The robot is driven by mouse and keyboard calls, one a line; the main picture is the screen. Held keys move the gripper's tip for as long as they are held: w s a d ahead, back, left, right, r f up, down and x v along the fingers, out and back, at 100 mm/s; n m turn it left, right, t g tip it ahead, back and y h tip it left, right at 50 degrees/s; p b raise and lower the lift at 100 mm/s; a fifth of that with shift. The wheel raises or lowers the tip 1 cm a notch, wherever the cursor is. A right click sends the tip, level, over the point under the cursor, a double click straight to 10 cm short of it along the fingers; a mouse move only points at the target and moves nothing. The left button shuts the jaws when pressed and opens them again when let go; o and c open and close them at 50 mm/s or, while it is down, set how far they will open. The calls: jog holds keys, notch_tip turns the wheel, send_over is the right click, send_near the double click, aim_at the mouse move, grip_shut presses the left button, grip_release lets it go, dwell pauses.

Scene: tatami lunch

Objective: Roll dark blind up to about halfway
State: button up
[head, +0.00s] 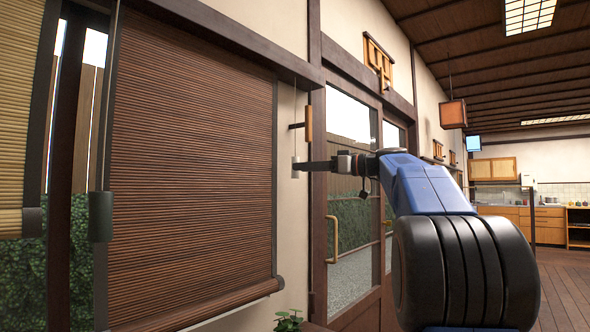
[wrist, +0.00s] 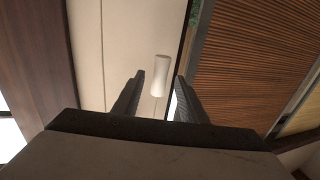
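The dark blind (head: 190,170) hangs down over the window in the head view, its slats spread out and its bottom roll (head: 225,303) low in the picture. It also shows at the right of the wrist view (wrist: 255,65). A white cylindrical pull (head: 295,172) hangs on a thin cord just right of the blind. My gripper (head: 301,165) reaches toward it from the right, level with it. In the wrist view the fingers are open, and the white pull (wrist: 161,75) shows between and just past the fingertips. I cannot tell whether they touch it.
A light blind (head: 20,120) and a dark grey pull (head: 101,216) are at the left. A wooden piece (head: 308,123) is on the wall above my gripper. A plant (head: 289,321) is low by the wall. Glazed doors (head: 350,190) stand behind my arm. Open floor (head: 568,290) lies right.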

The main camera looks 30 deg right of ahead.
jog(key=shift+x, duration=2.05)
grip_shut()
jog(key=shift+f, duration=0.15)
